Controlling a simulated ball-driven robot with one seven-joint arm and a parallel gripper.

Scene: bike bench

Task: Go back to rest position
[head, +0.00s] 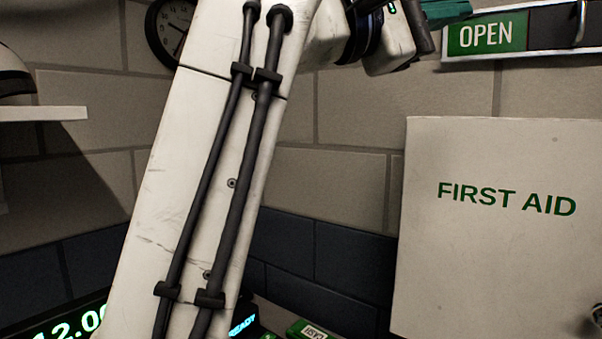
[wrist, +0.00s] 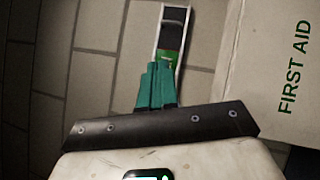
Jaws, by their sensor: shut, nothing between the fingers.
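My gripper (wrist: 157,84) shows in the wrist view as two green fingers shut together with nothing between them. In the head view its green end (head: 446,12) is at the top edge, just left of the open sign (head: 486,36). My arm rises through the left middle of the head view and bends right at the top. The gripper is in the air, with the wall behind it. In the wrist view the fingertips overlap the lower end of the sign in the picture; I cannot tell how far apart they are.
A white first aid cabinet (head: 500,260) stands out on the right, below the sign. A clock (head: 170,30) is partly hidden behind my arm. A white shelf (head: 40,113) is at the left. A lit display (head: 75,320) and a green item (head: 312,330) are at the bottom.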

